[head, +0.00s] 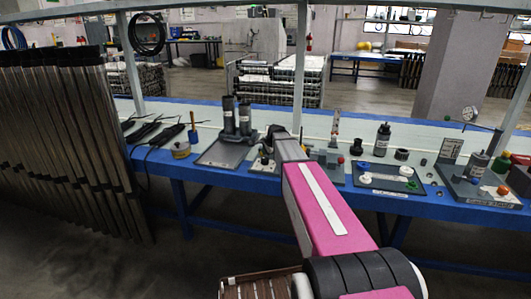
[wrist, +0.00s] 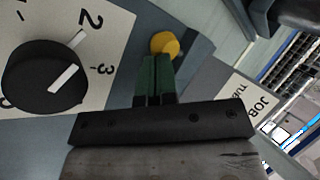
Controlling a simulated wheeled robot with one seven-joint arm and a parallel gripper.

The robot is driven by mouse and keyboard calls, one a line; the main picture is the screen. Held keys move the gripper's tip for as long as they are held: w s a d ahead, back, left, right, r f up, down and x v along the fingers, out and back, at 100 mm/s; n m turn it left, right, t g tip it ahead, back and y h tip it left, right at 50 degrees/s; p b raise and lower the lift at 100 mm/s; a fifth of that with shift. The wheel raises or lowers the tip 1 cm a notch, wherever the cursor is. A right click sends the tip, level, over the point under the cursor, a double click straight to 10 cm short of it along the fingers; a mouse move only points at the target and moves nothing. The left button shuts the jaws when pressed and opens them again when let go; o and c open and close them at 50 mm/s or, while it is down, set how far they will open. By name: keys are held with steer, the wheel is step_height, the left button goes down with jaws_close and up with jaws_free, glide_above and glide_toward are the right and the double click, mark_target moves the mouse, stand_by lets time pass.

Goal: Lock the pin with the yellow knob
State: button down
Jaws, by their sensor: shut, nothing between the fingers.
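The yellow knob (wrist: 164,43) shows in the wrist view just beyond my fingertips, at the edge of a blue-grey panel (wrist: 203,55). My gripper (wrist: 155,60) has its green fingers closed together, with nothing between them. The fingertips are at or very near the knob's near side; I cannot tell whether they touch it. The pin itself is not visible. In the head view, my pink arm reaches to the bench and hides the gripper and most of the fixture there.
A black dial (wrist: 38,80) with a white pointer sits on a numbered white plate left of my fingers. In the head view, the blue bench (head: 400,203) holds a tray with two dark cylinders (head: 228,116) to the left and several fixtures to the right. Metal tubes (head: 65,130) stand far left.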

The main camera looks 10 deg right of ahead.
steer(key=v, duration=1)
